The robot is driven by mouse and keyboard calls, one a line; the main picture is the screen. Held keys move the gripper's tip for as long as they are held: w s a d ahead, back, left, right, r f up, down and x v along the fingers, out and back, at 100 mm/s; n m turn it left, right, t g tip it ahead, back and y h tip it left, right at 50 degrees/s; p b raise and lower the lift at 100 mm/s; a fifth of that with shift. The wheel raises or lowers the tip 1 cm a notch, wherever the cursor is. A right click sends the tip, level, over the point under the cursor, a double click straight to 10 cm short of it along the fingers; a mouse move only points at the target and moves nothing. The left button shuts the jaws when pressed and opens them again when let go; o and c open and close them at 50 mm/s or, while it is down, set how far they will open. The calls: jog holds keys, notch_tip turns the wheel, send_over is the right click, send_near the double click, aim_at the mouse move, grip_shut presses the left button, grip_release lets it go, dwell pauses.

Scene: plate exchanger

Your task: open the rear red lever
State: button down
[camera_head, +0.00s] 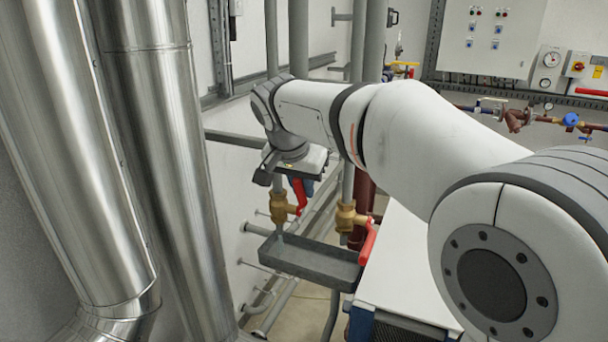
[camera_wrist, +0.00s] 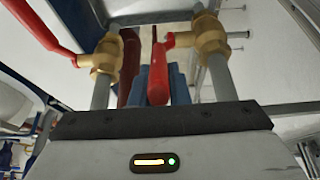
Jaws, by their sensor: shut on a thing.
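The rear red lever (camera_head: 301,194) rises from the rear brass valve (camera_head: 279,207), beside its pipe, up to my gripper (camera_head: 306,184). In the wrist view, the same lever (camera_wrist: 158,76) points towards the camera from its brass valve (camera_wrist: 211,36). My gripper's blue fingers (camera_wrist: 162,84) are shut on its handle. In the head view, my wrist hides most of the fingers and the lever's upper end.
A grey drip tray (camera_head: 310,262) sits below the valves. Large shiny metal ducts (camera_head: 165,130) stand at left. A white flat surface (camera_head: 410,265) lies right of the front lever. Vertical pipes (camera_head: 299,40) rise behind my wrist, close to it.

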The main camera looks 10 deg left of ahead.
jog(key=shift+f, duration=0.2)
dwell(0.3)
jog(key=c, duration=1.4)
grip_release()
jog(key=shift+r, duration=0.1)
jog(key=shift+r, duration=0.1)
jog(key=b+v, duration=0.1)
jog(key=v, duration=0.6)
jog(key=shift+r, duration=0.3)
jog(key=shift+s, duration=0.1)
